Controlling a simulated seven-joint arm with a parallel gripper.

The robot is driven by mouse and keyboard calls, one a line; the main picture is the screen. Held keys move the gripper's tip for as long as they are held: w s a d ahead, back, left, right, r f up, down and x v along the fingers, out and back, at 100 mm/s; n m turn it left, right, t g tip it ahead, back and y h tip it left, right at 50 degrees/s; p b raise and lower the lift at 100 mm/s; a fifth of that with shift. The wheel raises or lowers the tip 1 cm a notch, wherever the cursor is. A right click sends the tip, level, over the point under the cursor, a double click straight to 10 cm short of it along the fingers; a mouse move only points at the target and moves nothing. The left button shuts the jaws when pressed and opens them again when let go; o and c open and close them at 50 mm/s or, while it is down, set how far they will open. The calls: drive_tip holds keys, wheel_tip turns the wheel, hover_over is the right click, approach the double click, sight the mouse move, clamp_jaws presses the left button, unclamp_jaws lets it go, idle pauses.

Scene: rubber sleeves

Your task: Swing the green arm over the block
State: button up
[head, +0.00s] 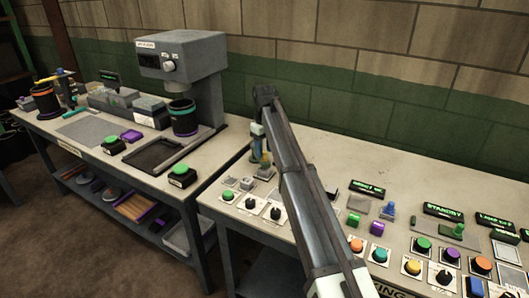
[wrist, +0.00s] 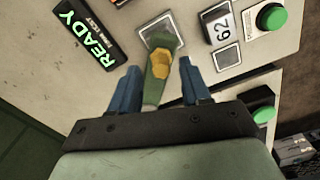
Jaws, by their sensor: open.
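The green arm (wrist: 152,92) shows in the wrist view as a narrow tapered bar with a yellow-orange hexagonal piece (wrist: 160,65) on it. My gripper (wrist: 159,72) is open, with one blue finger on each side of the green arm and a visible gap at both sides. A small grey block (wrist: 218,27) marked 62 stands up and to the right of the green arm, and the arm does not lie over it. In the head view my gripper (head: 261,156) is low over the back left of the right-hand bench, and the green arm is mostly hidden there.
A lit READY sign (wrist: 88,42) lies left of the gripper. A metal-framed plate (wrist: 228,58) and a green button (wrist: 271,17) are near the block. In the head view, several knobs and buttons fill the right bench (head: 317,143), and a grey machine (head: 183,60) stands left.

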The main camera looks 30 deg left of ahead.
wheel_tip(320, 180, up, 12)
idle(0.4)
drive_tip(key=shift+f, duration=0.1)
idle(0.3)
